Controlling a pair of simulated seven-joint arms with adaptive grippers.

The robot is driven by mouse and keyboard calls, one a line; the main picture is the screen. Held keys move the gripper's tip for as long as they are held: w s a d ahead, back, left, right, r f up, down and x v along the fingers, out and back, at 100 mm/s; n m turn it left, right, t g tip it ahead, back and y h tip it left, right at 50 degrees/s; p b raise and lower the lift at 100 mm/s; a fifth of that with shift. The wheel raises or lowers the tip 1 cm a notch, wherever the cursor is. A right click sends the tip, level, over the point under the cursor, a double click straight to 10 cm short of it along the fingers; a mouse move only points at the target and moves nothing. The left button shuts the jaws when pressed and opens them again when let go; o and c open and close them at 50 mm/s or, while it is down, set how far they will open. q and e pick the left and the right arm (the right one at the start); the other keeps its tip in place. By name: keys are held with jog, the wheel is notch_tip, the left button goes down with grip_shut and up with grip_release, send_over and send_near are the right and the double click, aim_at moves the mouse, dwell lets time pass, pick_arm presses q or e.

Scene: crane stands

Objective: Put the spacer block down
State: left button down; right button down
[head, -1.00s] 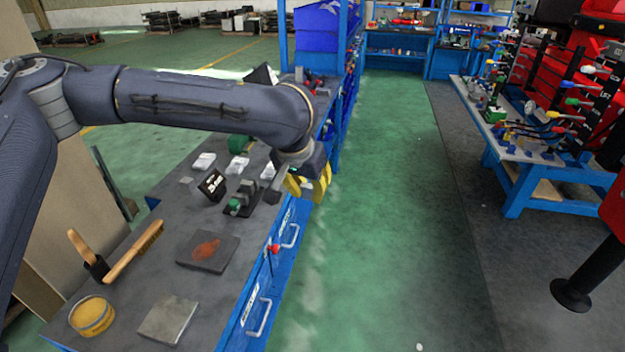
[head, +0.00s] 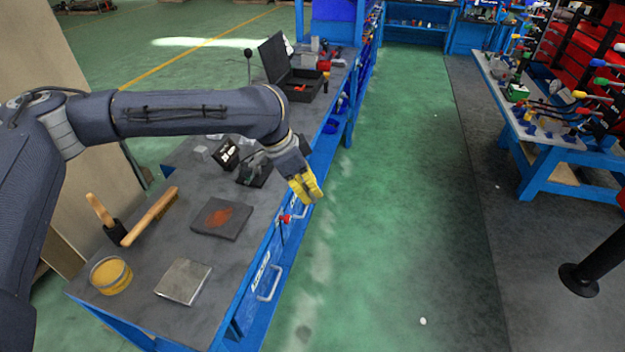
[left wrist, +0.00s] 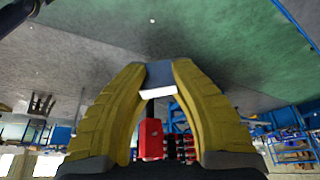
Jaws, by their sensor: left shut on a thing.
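My left gripper (head: 308,190) reaches in from the left with yellow fingers, in front of the bench's aisle-side edge. In the left wrist view its two fingers (left wrist: 160,78) are shut on a small grey block with a bright white face, the spacer block (left wrist: 160,72), held between the fingertips. The head view does not clearly show the block. The block is in the air; no surface touches it in the wrist view. My right gripper is not in view.
The grey workbench (head: 150,235) carries a flat metal plate (head: 184,281), a dark pad with a reddish patch (head: 221,218), a yellow tin (head: 111,275), a wooden-handled brush (head: 151,216) and a small vise-like tool (head: 254,170). An open black case (head: 290,75) stands farther back. The green aisle is clear.

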pick_arm(q)
jog(key=shift+s+a+f+m+g, duration=0.15)
jog(key=shift+a+f+m+g, duration=0.15)
jog(key=shift+f+m, duration=0.4)
jog(key=shift+s+a+f+m+g, duration=0.25)
jog(key=shift+f+m, duration=0.2)
jog(key=shift+m, duration=0.45)
jog(key=s+a+r+n+t+y, duration=0.1)
jog(key=s+a+n+t+y, duration=0.1)
jog(key=a+n, duration=0.5)
jog(key=s+a+r+n+t+y, duration=0.1)
jog(key=s+a+n+t+y, duration=0.1)
jog(key=a+n, duration=0.5)
jog(key=s+n, duration=0.1)
jog(key=n, duration=0.2)
jog(key=shift+a, duration=0.4)
jog(key=shift+r, duration=0.1)
